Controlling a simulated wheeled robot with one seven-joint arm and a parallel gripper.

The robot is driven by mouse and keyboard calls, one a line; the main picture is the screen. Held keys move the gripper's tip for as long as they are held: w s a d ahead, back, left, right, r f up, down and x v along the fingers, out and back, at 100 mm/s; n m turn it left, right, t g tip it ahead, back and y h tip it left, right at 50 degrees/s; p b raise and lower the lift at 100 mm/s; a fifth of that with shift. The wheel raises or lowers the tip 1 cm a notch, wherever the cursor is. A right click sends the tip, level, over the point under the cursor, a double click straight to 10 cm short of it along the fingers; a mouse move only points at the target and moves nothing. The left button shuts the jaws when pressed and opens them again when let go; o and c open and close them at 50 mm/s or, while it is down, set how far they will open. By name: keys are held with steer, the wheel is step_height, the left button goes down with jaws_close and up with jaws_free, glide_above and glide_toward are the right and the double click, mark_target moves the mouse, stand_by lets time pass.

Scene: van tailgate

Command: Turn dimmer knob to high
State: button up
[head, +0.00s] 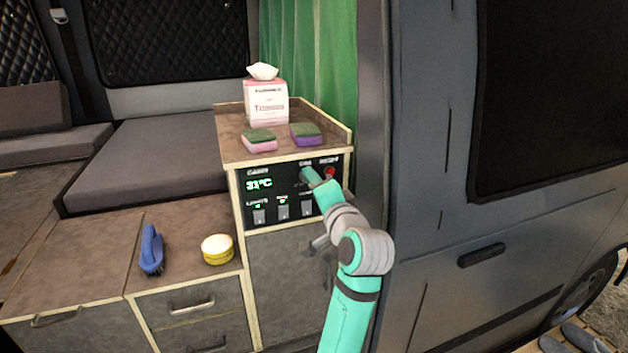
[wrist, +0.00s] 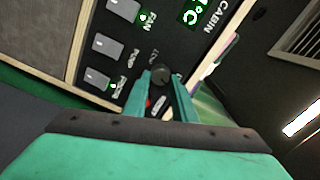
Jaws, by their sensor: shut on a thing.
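The black control panel (head: 268,184) is on the upper front of the cabinet, with a green 31°C display. In the wrist view, the round dark dimmer knob (wrist: 160,75) sits between the two teal fingers of my gripper (wrist: 161,84). The fingers are closed on it from both sides. Small lettering that looks like "LOW" is beside the knob; the knob's pointer angle is too small to read. In the head view, my gripper (head: 312,180) reaches the panel's upper right part and hides the knob.
A red button (head: 330,172) is right beside my gripper. Several grey switches (head: 283,212) line the panel's lower part. Two sponges (head: 258,140) (head: 306,134) and a tissue box (head: 266,102) stand on top. A blue brush (head: 151,250) and yellow tin (head: 217,249) are on the lower counter.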

steer(key=shift+s+a+m, duration=0.1)
steer(key=shift+a+m, duration=0.05)
steer(key=shift+m, duration=3.95)
steer(key=shift+a+m, duration=0.1)
steer(key=shift+m, duration=4)
steer(key=shift+d, duration=0.1)
steer(key=o, duration=1)
steer(key=shift+f, duration=0.1)
steer(key=shift+o, duration=0.2)
steer(key=shift+s, duration=0.1)
steer(key=v, duration=1)
steer(key=shift+s, duration=0.35)
